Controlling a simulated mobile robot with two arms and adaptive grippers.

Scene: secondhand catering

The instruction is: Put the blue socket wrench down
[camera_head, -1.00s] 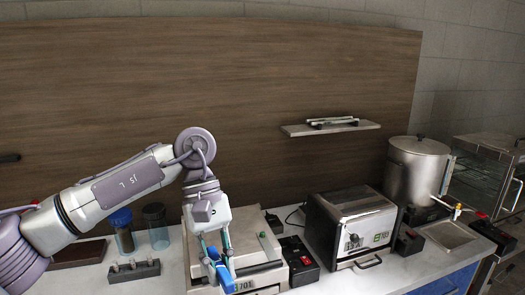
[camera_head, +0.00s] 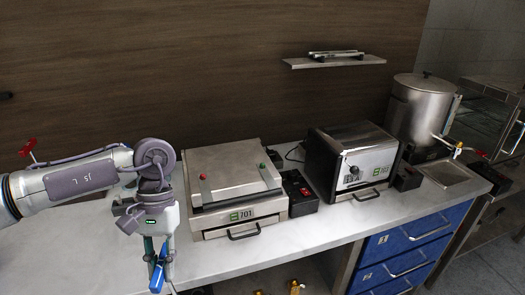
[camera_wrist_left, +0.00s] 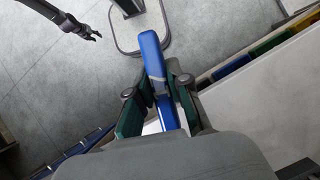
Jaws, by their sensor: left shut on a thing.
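My left gripper (camera_head: 158,262) hangs fingers-down at the front edge of the counter (camera_head: 330,222), left of the flat press marked 701 (camera_head: 225,180). It is shut on the blue socket wrench (camera_head: 156,279), whose lower end shows below the fingers. In the left wrist view the wrench (camera_wrist_left: 152,55) lies between the green-padded fingers of the left gripper (camera_wrist_left: 158,105) and sticks out past them, with floor behind it. A dark claw-like shape shows at that view's upper left; I cannot tell whether it is my right gripper.
Right of the press stand a black control box (camera_head: 298,190), a steel appliance (camera_head: 352,160) and a steel boiler (camera_head: 420,110). Blue drawers (camera_head: 410,240) are below the counter. The counter in front of the press and appliance is bare. A small wall shelf (camera_head: 334,62) hangs above.

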